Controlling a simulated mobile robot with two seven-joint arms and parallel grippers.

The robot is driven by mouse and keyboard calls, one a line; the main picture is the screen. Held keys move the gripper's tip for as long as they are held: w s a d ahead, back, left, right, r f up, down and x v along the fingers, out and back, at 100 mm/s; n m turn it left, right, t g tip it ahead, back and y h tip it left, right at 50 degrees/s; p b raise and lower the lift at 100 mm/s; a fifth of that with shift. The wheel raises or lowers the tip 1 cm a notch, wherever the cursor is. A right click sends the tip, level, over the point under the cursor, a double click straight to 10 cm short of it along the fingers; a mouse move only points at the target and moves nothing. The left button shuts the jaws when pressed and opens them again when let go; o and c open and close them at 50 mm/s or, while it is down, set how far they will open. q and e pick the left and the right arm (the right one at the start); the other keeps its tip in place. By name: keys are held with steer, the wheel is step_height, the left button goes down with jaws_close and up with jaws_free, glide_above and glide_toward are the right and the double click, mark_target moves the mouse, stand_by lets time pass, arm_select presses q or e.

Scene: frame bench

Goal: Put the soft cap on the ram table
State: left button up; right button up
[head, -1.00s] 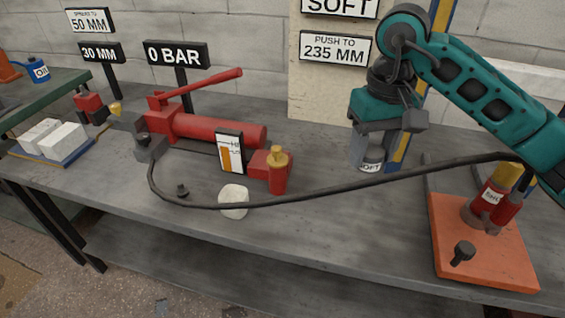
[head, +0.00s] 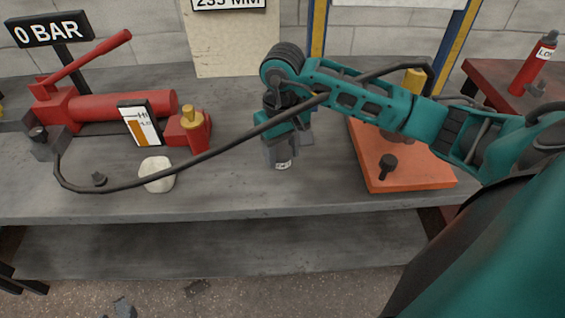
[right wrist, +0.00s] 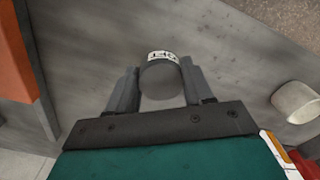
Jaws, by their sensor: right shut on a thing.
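My right gripper (head: 283,157) is shut on a small grey cylindrical cap (head: 283,164) with a white label. In the right wrist view the cap (right wrist: 160,80) sits between the two fingers, its label partly readable. The gripper points down over the grey bench, left of an orange plate (head: 400,175). The plate carries a ram with a yellow top (head: 415,80), largely hidden behind my right arm. I cannot tell for certain that this plate is the ram table. My left gripper is not in view.
A dark knob (head: 387,166) stands on the orange plate. The bench front edge (head: 230,211) is near.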

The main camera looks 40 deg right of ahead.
mark_target(282, 156)
step_height(282, 156, down, 4)
steer(key=shift+b, duration=0.35)
steer(key=o, duration=1.2)
steer(key=shift+o, duration=0.2)
